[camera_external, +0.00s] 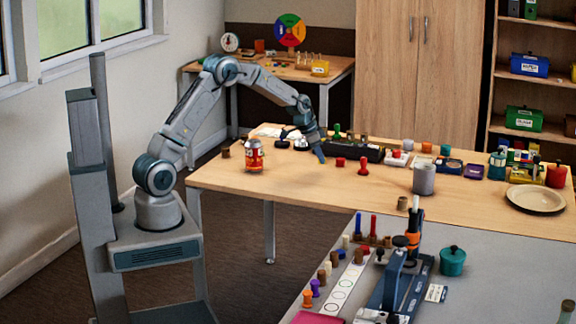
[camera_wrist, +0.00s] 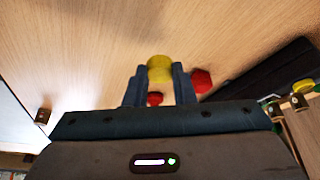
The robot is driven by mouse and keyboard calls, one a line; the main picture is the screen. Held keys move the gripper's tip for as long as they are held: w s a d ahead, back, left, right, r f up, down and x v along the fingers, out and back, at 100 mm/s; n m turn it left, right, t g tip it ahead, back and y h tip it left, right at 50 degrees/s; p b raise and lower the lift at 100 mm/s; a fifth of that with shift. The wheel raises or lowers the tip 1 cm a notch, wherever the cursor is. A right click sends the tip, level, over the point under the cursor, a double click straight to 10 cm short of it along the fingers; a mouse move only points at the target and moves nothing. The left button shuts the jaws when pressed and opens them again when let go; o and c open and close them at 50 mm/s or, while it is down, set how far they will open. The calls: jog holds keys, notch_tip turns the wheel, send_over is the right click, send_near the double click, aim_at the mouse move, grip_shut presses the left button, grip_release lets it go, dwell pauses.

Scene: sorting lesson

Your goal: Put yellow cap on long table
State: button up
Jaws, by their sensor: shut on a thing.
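The yellow cap (camera_wrist: 159,65) shows in the wrist view between the two fingertips of my gripper (camera_wrist: 157,76), which is shut on it. In the external view my gripper (camera_external: 321,156) points down, low over the wooden long table (camera_external: 285,186), near its middle. The cap cannot be made out there. I cannot tell whether the cap touches the table top.
Close by are a red block (camera_external: 340,162), a red peg-like piece (camera_external: 363,167) and a black tray (camera_external: 368,153). The table's front middle is clear. A grey table (camera_external: 490,245) stands in front.

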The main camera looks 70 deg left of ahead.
aim_at(319, 163)
jog(key=shift+f, duration=1.95)
jog(key=shift+f+b, duration=0.25)
jog(key=shift+b, duration=0.05)
jog(key=o, duration=1)
jog(key=shift+r, duration=0.1)
jog(key=shift+c, duration=0.2)
jog(key=shift+r, duration=0.1)
